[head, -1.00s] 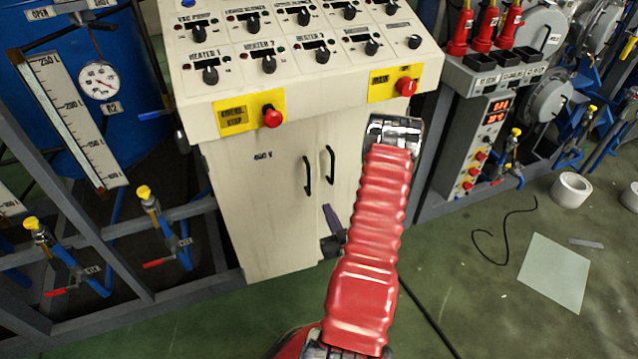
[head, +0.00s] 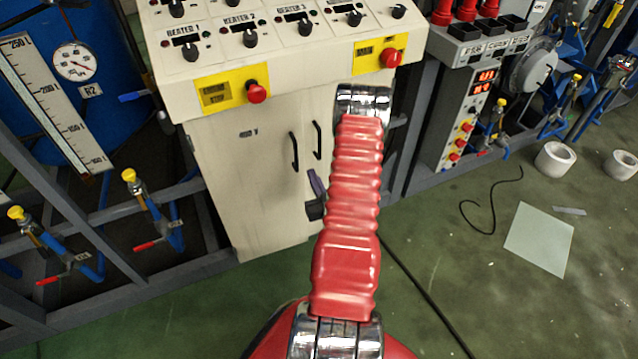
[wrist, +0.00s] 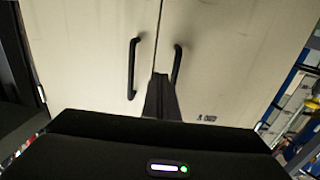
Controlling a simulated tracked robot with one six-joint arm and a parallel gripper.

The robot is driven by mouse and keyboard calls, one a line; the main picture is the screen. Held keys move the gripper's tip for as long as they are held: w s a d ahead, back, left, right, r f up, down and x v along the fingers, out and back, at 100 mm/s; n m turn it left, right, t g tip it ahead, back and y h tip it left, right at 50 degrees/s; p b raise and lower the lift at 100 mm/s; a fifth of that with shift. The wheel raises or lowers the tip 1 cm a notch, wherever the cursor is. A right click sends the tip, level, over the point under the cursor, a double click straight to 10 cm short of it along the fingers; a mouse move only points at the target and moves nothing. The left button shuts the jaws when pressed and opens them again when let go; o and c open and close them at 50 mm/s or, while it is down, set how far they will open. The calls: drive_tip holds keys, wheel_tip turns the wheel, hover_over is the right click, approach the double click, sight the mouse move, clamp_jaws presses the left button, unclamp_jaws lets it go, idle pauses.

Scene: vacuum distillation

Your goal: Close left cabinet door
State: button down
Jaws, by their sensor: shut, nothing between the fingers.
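The left cabinet door (head: 245,185) is beige, with a "400 V" label and a black handle (head: 295,151). It looks flush or nearly flush with the right door (head: 325,115); a small gap cannot be ruled out. The right door has its own black handle (head: 317,140) and is partly hidden by my red arm. My gripper (head: 314,180) is shut and empty, low in front of the doors near the seam. In the wrist view, turned over, the fingers (wrist: 160,90) point at the seam between both handles; contact cannot be told.
A control panel with knobs and red stop buttons (head: 256,93) overhangs the doors. Pipe frames with yellow-handled valves (head: 130,176) stand at left. White rolls (head: 556,159) and a sheet (head: 539,238) lie on the floor at right. Green floor in front is mostly clear.

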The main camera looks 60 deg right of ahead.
sight(301, 153)
drive_tip(key=x, duration=0.8)
drive_tip(key=shift+w+d+f, duration=0.1)
drive_tip(key=shift+w+d, duration=0.05)
drive_tip(key=shift+w, duration=0.1)
drive_tip(key=shift+w, duration=0.1)
